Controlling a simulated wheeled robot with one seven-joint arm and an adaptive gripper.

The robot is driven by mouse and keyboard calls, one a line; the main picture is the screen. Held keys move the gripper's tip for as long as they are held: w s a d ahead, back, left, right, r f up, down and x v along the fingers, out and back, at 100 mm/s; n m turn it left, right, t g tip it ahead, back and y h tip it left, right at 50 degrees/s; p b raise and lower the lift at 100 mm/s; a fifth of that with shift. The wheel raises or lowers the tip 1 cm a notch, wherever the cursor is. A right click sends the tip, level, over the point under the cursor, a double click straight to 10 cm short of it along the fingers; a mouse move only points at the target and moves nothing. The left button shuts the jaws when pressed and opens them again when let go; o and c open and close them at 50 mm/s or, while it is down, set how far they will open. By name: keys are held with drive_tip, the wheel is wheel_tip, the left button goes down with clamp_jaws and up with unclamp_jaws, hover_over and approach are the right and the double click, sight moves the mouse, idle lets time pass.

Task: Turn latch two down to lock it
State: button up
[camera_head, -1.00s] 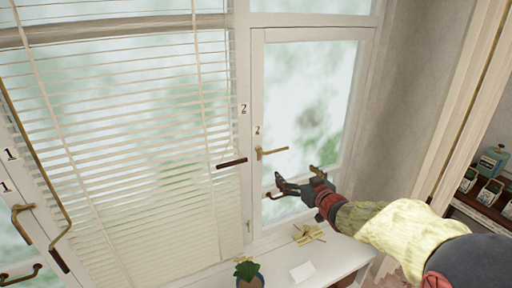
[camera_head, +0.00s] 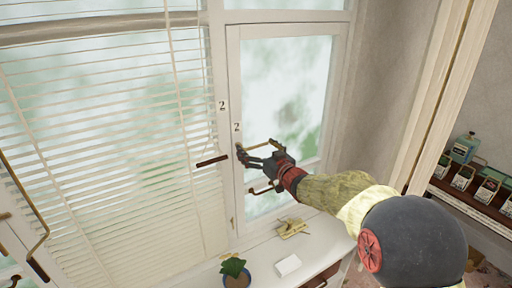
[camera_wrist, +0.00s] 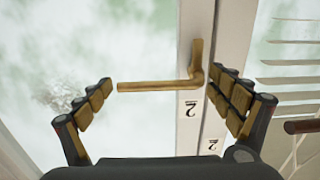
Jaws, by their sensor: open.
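Latch two is a brass lever (camera_head: 256,148) on the white window frame, just below a "2" label (camera_head: 237,127). It sticks out level to the right in the head view. In the wrist view, which shows the label upside down, the lever (camera_wrist: 155,86) lies level between my fingers, with its pivot end near the right finger. My gripper (camera_head: 257,157) is open around the lever; it also shows in the wrist view (camera_wrist: 166,84). The left fingertip is close to the lever's free end. I cannot tell whether either finger touches it.
White blinds (camera_head: 110,150) and a dark-tipped rod (camera_head: 212,161) are left of the latch. A lower brass fitting (camera_head: 262,187) is under my gripper. A white sill below holds a potted plant (camera_head: 236,270), a white block (camera_head: 288,264) and a yellowish object (camera_head: 292,228).

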drive_tip(key=shift+c, duration=1.4)
drive_tip(key=shift+r, duration=0.2)
drive_tip(key=c, duration=1.1)
drive_tip(key=shift+c, duration=0.8)
